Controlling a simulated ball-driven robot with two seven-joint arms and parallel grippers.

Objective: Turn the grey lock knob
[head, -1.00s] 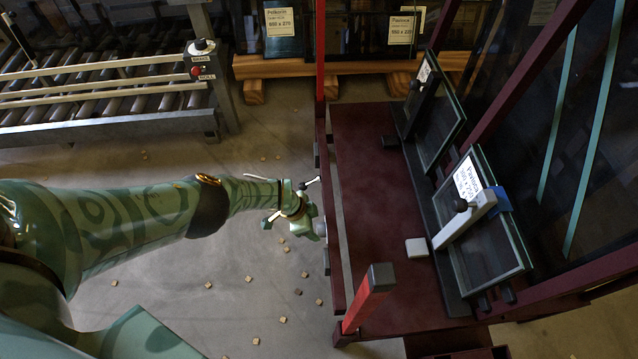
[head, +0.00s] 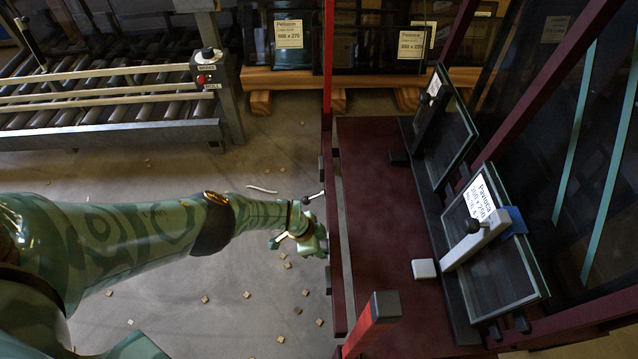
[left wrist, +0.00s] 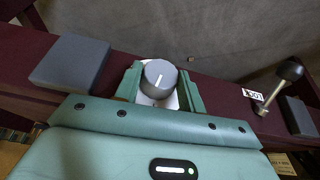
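The grey lock knob (left wrist: 158,76) shows in the left wrist view, round with a white pointer line, on a pale plate on the dark red rail (left wrist: 218,92). My left gripper (left wrist: 161,80) has its two green fingers on either side of the knob. Narrow gaps seem to show between knob and fingers, so it looks open around the knob, not clamped. In the head view the left gripper (head: 314,240) is at the left rail of the dark red frame (head: 375,210), and the knob is hidden there. My right gripper is not in view.
A black-ball lever (left wrist: 289,70) and a small label (left wrist: 252,94) are right of the knob; a grey block (left wrist: 72,62) is left. Glass panes (head: 500,275) stand on the frame. A roller conveyor (head: 110,95) is at the back left. Small blocks litter the floor.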

